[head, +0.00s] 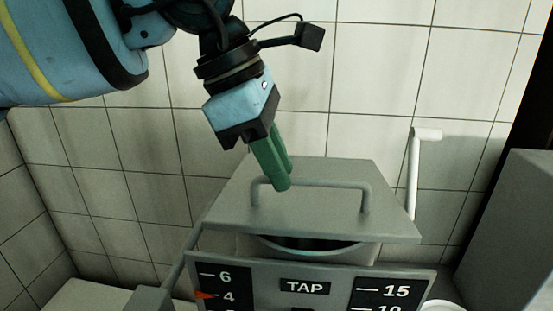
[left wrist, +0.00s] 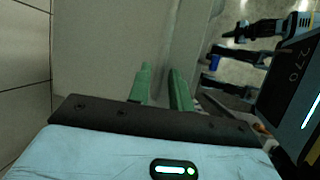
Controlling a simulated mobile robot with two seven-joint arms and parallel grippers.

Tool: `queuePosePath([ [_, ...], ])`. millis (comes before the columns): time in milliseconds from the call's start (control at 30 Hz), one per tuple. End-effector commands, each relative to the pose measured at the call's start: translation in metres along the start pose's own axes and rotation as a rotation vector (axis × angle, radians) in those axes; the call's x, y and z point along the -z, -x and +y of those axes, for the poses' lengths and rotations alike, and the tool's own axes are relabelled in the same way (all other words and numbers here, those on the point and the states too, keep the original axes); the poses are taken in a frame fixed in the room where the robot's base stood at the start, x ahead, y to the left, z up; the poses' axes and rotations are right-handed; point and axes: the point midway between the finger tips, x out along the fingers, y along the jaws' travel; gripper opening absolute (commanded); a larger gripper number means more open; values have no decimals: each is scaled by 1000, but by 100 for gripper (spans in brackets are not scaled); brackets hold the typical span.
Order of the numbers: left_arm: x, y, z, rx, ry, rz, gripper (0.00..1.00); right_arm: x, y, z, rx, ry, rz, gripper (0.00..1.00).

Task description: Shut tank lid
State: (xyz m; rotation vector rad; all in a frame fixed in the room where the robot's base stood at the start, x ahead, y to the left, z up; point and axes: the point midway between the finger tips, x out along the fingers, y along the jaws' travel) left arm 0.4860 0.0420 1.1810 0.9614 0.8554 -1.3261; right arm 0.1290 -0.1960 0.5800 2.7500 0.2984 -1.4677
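The tank lid (head: 330,210) is a flat grey plate with a bar handle (head: 310,184) on top. It sits raised and tilted above the tank (head: 350,250), with a dark gap showing under its front edge. My left gripper (head: 281,182), with green fingers, points down at the left part of the handle and overlaps it in the head view. I cannot tell whether it touches. In the left wrist view the two fingers (left wrist: 161,80) stand apart, with nothing seen between them. My right gripper cannot be made out.
A front panel (head: 305,287) marked TAP, with scales on both sides, stands before the tank. A white pipe (head: 414,175) rises at the right of the lid. A grey block (head: 510,220) stands farther right. Tiled walls (head: 350,90) close off the back and left.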

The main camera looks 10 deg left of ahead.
Motion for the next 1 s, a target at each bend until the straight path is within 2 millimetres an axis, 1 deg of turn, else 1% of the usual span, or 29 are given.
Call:
queuePosePath([
  [33, 0, 0, 0, 0, 0, 0, 14, 0, 0, 0, 0, 0, 0, 0],
  [133, 0, 0, 0, 0, 0, 0, 1, 0, 0, 0, 0, 0, 0, 0],
  [167, 0, 0, 0, 0, 0, 0, 0, 0, 0, 0, 0, 0, 0, 0],
  [467, 1, -2, 0, 2, 0, 0, 0, -6, 2, -1, 2, -3, -12, 0],
  [633, 9, -23, -6, 9, -1, 1, 0, -15, -1, -2, 3, -5, -24, 0],
  [700, 11, -27, -8, 7, -1, 1, 0, -17, -2, -2, 3, -5, -27, 0],
  [933, 11, -28, -10, 12, -3, 6, 0, -9, -4, -1, 2, -3, -13, 0],
  [967, 11, -28, -10, 13, -3, 7, 12, -8, -5, 0, 2, -3, -10, 0],
  [1000, 11, -28, -10, 13, -3, 8, 17, -6, -6, 0, 1, -2, -5, 0],
])
